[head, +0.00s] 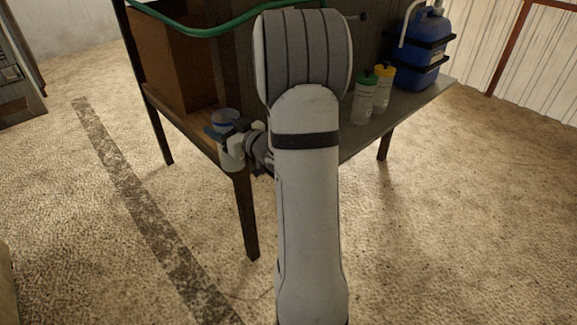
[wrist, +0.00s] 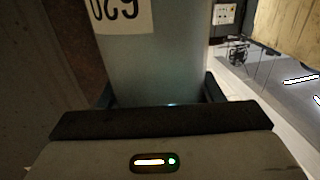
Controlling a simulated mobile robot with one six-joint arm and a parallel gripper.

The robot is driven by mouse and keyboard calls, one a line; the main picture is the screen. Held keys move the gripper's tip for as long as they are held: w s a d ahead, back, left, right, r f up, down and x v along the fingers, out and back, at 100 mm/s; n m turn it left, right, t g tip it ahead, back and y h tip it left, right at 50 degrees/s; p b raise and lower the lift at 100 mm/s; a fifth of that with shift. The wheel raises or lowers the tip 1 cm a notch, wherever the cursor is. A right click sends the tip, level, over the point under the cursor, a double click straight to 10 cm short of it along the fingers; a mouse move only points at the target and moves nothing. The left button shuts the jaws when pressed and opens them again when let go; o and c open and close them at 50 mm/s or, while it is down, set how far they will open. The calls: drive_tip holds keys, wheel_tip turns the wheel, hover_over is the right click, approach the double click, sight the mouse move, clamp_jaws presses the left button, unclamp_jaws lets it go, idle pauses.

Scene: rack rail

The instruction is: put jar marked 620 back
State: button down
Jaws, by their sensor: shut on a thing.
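The jar marked 620 has a blue lid and a pale body (head: 232,160); it stands roughly upright at the near corner of the shelf in the head view. In the wrist view the jar's body (wrist: 155,68) fills the middle, and its white label reads 620 upside down. My gripper (head: 232,138) is shut around the jar's body, with a finger on each side in the wrist view (wrist: 158,95). The shelf (head: 425,98) is a dark board on dark legs. I cannot tell whether the jar's base touches it. My arm hides the shelf's middle.
A green-lidded jar (head: 365,100) and a yellow-lidded jar (head: 383,92) stand on the shelf right of my arm. A blue canister (head: 424,50) stands behind them. A cardboard box (head: 172,62) fills the left part. A green hose (head: 215,29) crosses above.

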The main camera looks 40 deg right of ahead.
drive_tip(key=s+d+r+m+h+b, duration=0.15)
drive_tip(key=s+d+r, duration=0.25)
drive_tip(key=d, duration=0.4)
drive_tip(key=s+d+r+h, duration=0.2)
drive_tip(key=s+d+r, duration=0.25)
drive_tip(key=d, duration=0.35)
wheel_tip(320, 180, down, 9)
drive_tip(key=b, duration=0.4)
drive_tip(key=shift+w+f+t, duration=0.15)
drive_tip(key=shift+f+t, duration=0.05)
drive_tip(key=shift+t, duration=0.1)
drive_tip(key=shift+d+f+m, duration=0.1)
drive_tip(key=shift+m, duration=0.15)
drive_tip(key=shift+f, duration=0.15)
drive_tip(key=shift+c, duration=2)
unclamp_jaws()
